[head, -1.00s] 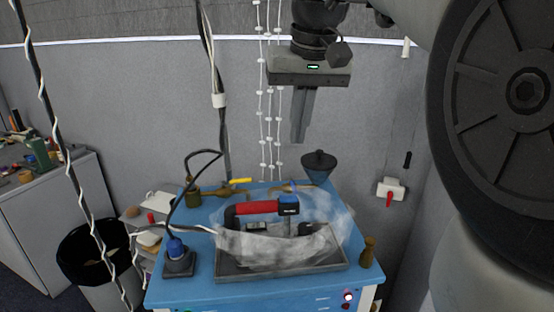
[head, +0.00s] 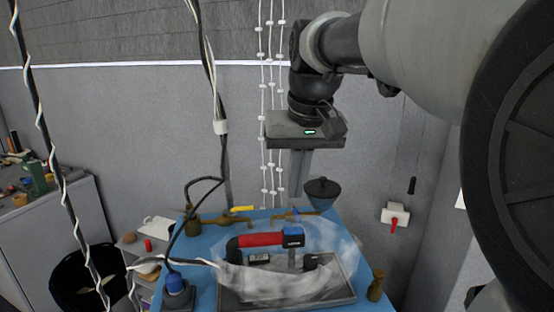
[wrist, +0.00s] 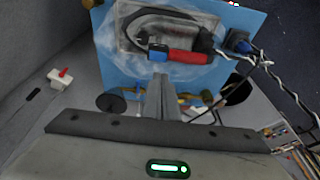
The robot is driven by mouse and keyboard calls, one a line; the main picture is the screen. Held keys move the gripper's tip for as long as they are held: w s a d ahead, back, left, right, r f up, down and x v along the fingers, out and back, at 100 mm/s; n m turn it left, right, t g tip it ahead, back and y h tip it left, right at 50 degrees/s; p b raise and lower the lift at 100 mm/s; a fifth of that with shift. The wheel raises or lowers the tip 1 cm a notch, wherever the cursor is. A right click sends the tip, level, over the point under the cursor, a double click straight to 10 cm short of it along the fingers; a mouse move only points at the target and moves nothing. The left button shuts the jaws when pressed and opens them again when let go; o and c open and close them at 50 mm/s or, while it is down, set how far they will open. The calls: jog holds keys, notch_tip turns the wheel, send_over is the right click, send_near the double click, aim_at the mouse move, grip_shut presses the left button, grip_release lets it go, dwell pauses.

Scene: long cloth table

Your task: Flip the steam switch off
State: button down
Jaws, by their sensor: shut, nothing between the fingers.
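A red-handled steam iron (head: 262,240), with blue and black parts, sits in a tray amid white vapour on the blue table. It also shows in the wrist view (wrist: 180,56). My gripper (head: 301,200) is shut and empty, pointing down above the back of the table. In the wrist view my closed fingers (wrist: 160,80) point toward the iron and appear apart from it. A white wall box with a red lever (head: 395,216) is on the wall at right, well clear of my gripper; it shows at left in the wrist view (wrist: 60,77). I cannot tell which control is the steam switch.
The tray (head: 345,296) holds the iron. A dark funnel (head: 322,190) and brass pipework (head: 215,220) stand at the table's back. Cables (head: 211,90) hang left of my gripper. A black bin (head: 85,270) is at left. The table's front is out of the head view.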

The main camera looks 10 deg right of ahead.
aim_at(288, 228)
jog(key=x, duration=0.7)
jog(key=shift+s+a+f, duration=0.2)
jog(key=shift+s, duration=0.15)
jog(key=shift+f, duration=0.55)
